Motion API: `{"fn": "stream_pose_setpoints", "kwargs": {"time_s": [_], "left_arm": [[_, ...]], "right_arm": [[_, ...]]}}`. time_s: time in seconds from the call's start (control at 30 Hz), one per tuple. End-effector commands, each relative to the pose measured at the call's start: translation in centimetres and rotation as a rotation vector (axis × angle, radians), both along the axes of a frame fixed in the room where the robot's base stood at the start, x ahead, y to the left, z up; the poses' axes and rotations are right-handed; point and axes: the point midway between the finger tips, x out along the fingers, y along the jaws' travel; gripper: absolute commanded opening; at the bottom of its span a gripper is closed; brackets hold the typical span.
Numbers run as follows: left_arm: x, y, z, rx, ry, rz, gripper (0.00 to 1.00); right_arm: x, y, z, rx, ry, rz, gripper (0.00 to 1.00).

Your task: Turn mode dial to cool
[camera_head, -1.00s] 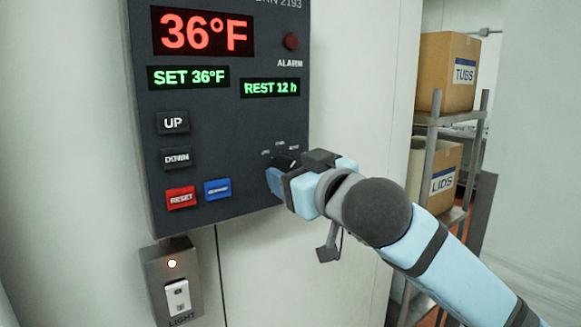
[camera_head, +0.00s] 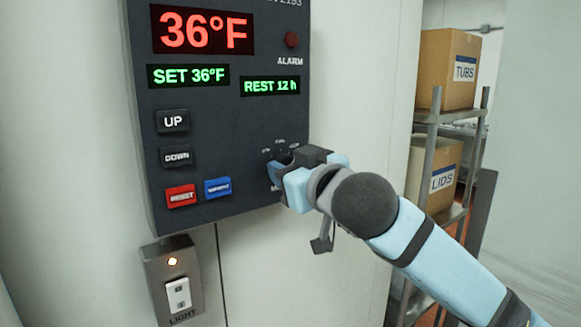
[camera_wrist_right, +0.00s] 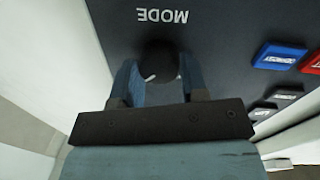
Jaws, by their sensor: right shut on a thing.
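The mode dial (camera_wrist_right: 160,57) is a dark round knob on the dark control panel (camera_head: 232,125). In the right wrist view it sits between my right gripper's blue fingers, beside the upside-down word MODE. Small white marks show on it, but its setting cannot be read. In the head view my right gripper (camera_head: 279,171) is at the panel's lower right and largely hides the dial. Small position labels above it are too small to read. The right gripper (camera_wrist_right: 158,82) is shut on the dial. My left gripper is not in view.
Left of the dial are the blue button (camera_head: 217,188), red RESET button (camera_head: 181,196), DOWN button (camera_head: 177,157) and UP button (camera_head: 173,121). A light switch (camera_head: 178,293) is below the panel. A shelf with boxes (camera_head: 449,68) stands at right.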

Motion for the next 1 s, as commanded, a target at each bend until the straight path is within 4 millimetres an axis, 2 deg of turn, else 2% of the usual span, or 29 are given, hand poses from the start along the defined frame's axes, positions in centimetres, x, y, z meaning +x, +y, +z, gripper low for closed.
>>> {"fn": "stream_pose_setpoints", "kwargs": {"time_s": [1.0], "left_arm": [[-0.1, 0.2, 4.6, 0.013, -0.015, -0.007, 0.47]], "right_arm": [[0.0, 0.1, 0.0, -0.555, -0.403, 0.000, 0.17]]}}
